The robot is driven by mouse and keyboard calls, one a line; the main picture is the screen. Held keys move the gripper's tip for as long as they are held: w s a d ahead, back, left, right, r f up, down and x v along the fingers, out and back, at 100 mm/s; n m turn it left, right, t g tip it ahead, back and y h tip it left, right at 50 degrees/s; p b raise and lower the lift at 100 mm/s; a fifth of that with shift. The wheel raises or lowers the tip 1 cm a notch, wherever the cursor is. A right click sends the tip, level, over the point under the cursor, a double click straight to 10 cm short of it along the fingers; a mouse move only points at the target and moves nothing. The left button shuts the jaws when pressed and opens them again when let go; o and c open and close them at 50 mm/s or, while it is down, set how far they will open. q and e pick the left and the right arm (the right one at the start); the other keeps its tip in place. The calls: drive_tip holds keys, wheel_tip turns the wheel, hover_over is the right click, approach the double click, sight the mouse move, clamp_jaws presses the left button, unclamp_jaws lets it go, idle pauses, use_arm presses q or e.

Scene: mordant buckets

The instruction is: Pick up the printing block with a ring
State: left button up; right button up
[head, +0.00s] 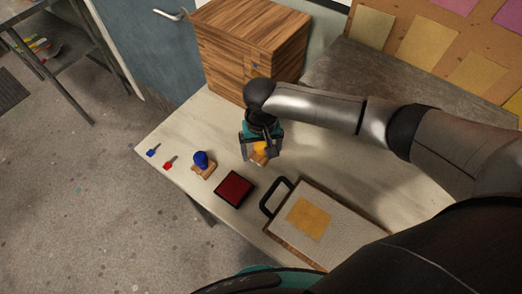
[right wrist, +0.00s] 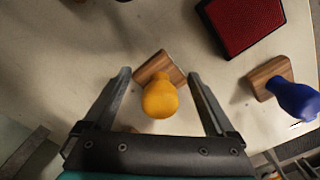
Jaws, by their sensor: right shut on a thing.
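A printing block with a yellow knob (head: 260,148) and a wooden base is at my right gripper (head: 259,154), above the table. In the right wrist view the yellow knob (right wrist: 160,98) is between the two fingers, with its wooden base (right wrist: 158,66) beyond. My right gripper is shut on this block. A second printing block with a blue knob (head: 201,160) stands on the table to the left, on a wooden base; it also shows at the right of the right wrist view (right wrist: 293,98). I cannot make out a ring on either block. My left gripper is not in view.
A red ink pad (head: 234,188) lies on the table (head: 180,125) in front of the gripper. A board with a black handle (head: 276,196) and a yellow patch is to the right. A wooden cabinet (head: 235,55) stands behind. Small blue (head: 153,149) and red (head: 170,162) items lie near the left edge.

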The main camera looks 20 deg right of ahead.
sight(261, 144)
drive_tip(key=c, duration=0.3)
wheel_tip(261, 144, up, 20)
drive_tip(key=p, duration=0.2)
drive_tip(key=shift+p, duration=0.35)
